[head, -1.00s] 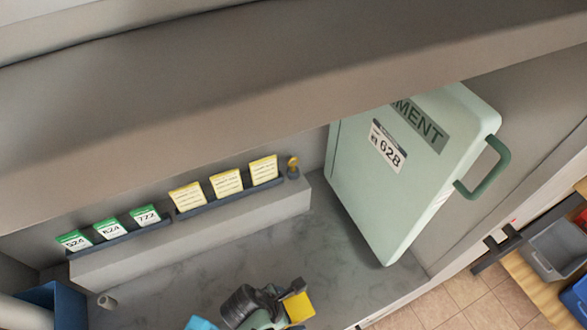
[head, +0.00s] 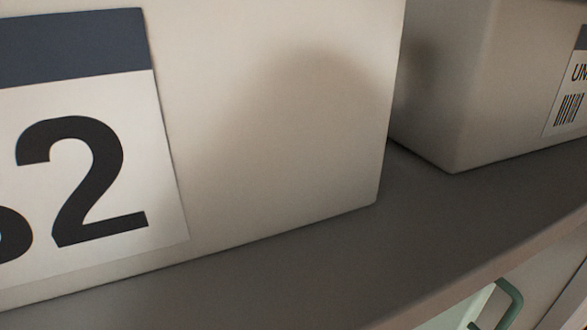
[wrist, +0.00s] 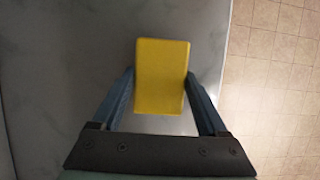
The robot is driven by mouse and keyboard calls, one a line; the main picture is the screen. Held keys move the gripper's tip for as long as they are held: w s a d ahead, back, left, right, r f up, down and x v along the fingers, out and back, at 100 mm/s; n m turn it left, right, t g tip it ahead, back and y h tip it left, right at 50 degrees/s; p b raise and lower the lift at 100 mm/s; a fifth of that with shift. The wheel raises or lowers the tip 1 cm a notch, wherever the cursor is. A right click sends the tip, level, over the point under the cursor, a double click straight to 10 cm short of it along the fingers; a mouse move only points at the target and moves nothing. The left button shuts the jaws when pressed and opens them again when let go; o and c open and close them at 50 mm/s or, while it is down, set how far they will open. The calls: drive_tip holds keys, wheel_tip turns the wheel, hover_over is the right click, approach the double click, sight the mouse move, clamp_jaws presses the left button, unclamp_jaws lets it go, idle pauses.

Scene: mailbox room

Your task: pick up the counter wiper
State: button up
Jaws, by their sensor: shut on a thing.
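The counter wiper, seen as a plain yellow block (wrist: 161,92), is between the two blue-grey fingers of my gripper (wrist: 160,73) in the wrist view. My gripper is shut on it, with one finger along each side. The wiper's far end sticks out beyond the fingertips. The wiper is over the grey marbled counter (wrist: 75,50), near its right edge. I cannot tell how high above the counter it is. The head view shows neither the gripper nor the wiper now.
In the head view a large pale box (head: 290,130) with a big "2" on its label fills the left. Another pale box (head: 470,90) stands right on the same grey shelf (head: 350,255). A green handle (head: 510,305) shows below the shelf. Tiled floor (wrist: 275,80) lies beyond the counter.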

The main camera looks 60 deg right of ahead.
wheel_tip(320, 180, up, 10)
idle(0.6)
